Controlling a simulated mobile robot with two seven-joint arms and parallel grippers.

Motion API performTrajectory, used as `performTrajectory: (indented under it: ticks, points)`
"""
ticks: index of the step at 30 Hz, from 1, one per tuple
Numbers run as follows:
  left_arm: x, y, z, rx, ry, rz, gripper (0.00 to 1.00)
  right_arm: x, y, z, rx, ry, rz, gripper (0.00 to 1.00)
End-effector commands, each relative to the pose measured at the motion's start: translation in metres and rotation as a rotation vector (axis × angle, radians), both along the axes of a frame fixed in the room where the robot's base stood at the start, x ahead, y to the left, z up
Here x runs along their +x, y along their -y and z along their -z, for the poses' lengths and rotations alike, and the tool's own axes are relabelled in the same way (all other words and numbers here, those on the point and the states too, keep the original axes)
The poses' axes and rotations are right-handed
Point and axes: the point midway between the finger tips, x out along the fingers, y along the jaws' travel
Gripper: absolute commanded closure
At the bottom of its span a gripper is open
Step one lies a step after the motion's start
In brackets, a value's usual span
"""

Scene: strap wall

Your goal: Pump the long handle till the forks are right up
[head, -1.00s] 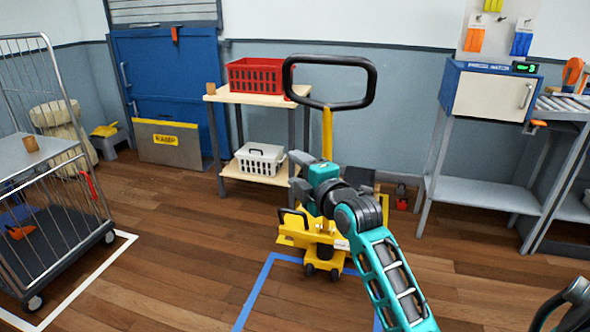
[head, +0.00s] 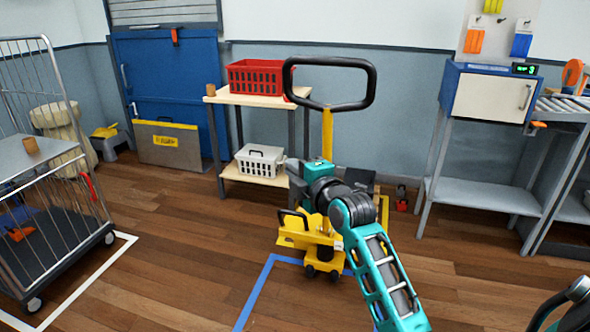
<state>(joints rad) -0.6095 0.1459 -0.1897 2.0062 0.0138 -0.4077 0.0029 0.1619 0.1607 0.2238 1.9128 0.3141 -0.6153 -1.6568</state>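The long handle is a black loop (head: 286,78) on a yellow pole (head: 327,132), standing about upright in the middle of the head view. It rises from a yellow wheeled truck (head: 300,236) on the floor.
Blue tape (head: 256,290) marks the floor around the truck. A wire cage trolley (head: 100,222) stands at left. A wooden shelf stand (head: 262,99) with red and white baskets is behind. A grey-legged bench (head: 480,192) stands at right. Floor between trolley and truck is clear.

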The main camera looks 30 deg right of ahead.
Motion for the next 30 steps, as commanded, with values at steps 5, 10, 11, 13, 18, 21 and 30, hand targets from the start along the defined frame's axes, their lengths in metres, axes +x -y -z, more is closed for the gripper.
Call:
performTrajectory:
  ticks: [5, 10, 11, 13, 18, 21, 30]
  points:
    - [0.0002, 0.0001, -0.0002, 0.001, 0.001, 0.001, 0.45, -0.0001, 0.0001, 0.0001, 0.0, 0.0, 0.0, 1.0]
    - [0.0003, 0.0001, -0.0001, 0.001, 0.001, 0.001, 0.45, -0.0001, 0.0001, 0.0001, 0.0, 0.0, 0.0, 1.0]
    - [0.0003, 0.0, -0.0001, 0.001, 0.001, 0.001, 0.45, -0.0001, 0.0001, 0.0001, 0.0, 0.0, 0.0, 1.0]
    - [0.0003, 0.0, -0.0001, 0.001, 0.001, 0.001, 0.45, -0.0001, 0.0001, 0.0001, 0.0, 0.0, 0.0, 1.0]
    - [0.0005, -0.0001, -0.0001, 0.001, 0.001, 0.001, 0.45, -0.0001, 0.0001, 0.0001, 0.0, 0.0, 0.0, 1.0]
    - [0.0004, -0.0002, 0.0, 0.001, 0.001, 0.001, 0.45, -0.0001, 0.0001, 0.0001, 0.0, 0.0, 0.0, 1.0]
    - [0.0004, -0.0006, 0.0002, 0.002, 0.001, 0.0, 0.45, 0.0, 0.0001, 0.0, 0.0, 0.0, 0.0, 1.0]
